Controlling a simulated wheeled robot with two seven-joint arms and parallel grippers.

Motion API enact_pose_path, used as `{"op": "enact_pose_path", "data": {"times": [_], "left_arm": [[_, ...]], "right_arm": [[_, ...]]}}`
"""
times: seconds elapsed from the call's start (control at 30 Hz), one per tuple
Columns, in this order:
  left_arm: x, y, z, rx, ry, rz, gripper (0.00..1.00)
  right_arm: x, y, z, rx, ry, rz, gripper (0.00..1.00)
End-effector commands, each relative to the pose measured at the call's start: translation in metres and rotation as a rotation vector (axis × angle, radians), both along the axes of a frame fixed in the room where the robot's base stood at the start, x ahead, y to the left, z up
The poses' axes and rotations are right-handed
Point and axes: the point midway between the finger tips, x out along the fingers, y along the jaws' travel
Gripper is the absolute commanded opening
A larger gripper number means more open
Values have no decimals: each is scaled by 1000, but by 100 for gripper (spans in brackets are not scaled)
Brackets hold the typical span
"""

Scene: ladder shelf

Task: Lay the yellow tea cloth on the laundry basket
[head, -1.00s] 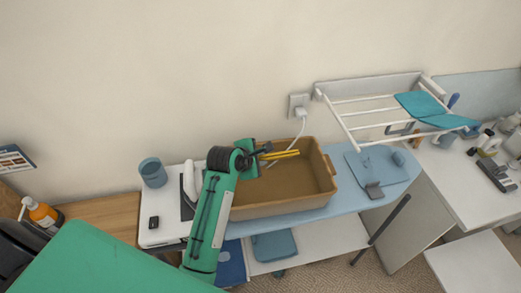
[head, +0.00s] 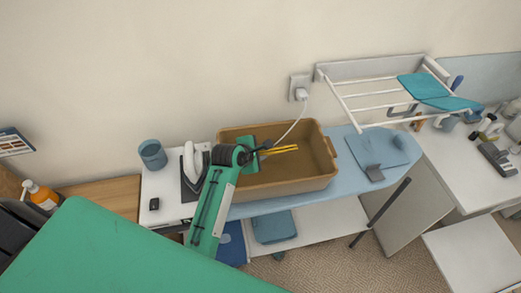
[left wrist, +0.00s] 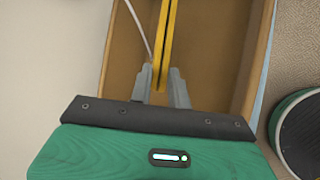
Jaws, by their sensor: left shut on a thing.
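The yellow tea cloth (head: 283,150) shows as a thin, narrow folded strip. My left gripper (head: 264,149) is shut on its near end; in the left wrist view the cloth (left wrist: 167,40) stands between the two grey fingertips (left wrist: 161,87). The laundry basket (head: 290,190) is a tan, open bin with a handle at its right end, standing on the blue ironing board. The gripper and cloth are over the basket's opening; I cannot tell how high. The basket's walls (left wrist: 245,60) show on both sides of the cloth in the left wrist view. My right gripper is not in view.
A white iron (head: 190,160) and a blue cup (head: 152,154) stand left of the basket. A white drying rack (head: 370,100) with teal cloths juts from the wall at the right. The ironing board (head: 355,160) has free room right of the basket.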

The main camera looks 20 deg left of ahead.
Motion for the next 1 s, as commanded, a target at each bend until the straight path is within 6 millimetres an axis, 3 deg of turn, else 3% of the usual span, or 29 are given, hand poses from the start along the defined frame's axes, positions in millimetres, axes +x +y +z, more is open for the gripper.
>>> {"op": "enact_pose_path", "data": {"times": [1.0], "left_arm": [[-5, -3, -1, 1, -1, 0, 0]], "right_arm": [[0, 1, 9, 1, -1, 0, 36]]}}
